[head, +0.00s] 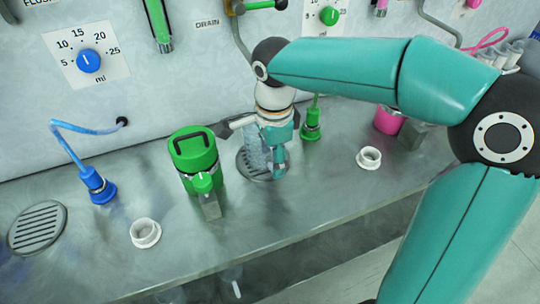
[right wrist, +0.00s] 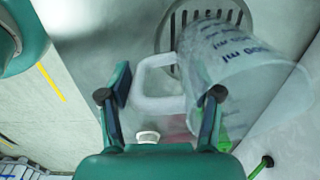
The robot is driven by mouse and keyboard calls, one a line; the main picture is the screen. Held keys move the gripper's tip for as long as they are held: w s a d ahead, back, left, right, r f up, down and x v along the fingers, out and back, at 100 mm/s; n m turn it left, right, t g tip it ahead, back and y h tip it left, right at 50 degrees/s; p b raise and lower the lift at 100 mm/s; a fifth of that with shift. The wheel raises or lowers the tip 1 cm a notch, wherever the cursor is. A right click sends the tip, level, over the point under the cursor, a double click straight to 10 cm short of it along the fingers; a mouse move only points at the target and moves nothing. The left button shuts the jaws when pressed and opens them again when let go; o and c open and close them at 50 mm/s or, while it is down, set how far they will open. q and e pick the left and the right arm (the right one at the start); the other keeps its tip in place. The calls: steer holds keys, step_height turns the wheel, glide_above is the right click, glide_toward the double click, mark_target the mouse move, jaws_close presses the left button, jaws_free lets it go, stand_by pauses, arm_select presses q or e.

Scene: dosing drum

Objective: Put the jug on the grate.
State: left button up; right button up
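The clear jug (head: 253,142) with blue markings is at the round slotted grate (head: 243,166) in the middle of the steel counter, largely behind my right gripper (head: 262,140). In the right wrist view, the jug (right wrist: 250,85) overlaps part of the grate (right wrist: 172,32). I cannot tell whether its base rests on it. Its white handle (right wrist: 142,75) lies between the fingers of my right gripper (right wrist: 163,100). The fingers stand apart, with a visible gap between the left finger and the handle. My left gripper is not in view.
A green drum (head: 194,152) with a black handle stands close left of the grate. A blue nozzle (head: 98,186), a green nozzle (head: 312,122), white rings (head: 145,233) and another grate (head: 37,227) are on the counter. A pink container (head: 388,121) is at right.

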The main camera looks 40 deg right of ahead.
steer(key=shift+o, duration=0.9)
steer(key=shift+r, duration=0.15)
step_height(320, 180, up, 11)
steer(key=shift+s+a+r+p, duration=0.1)
steer(key=shift+s+r+p, duration=0.1)
steer(key=shift+p, duration=0.9)
steer(key=shift+r, duration=0.3)
steer(key=shift+s, duration=0.1)
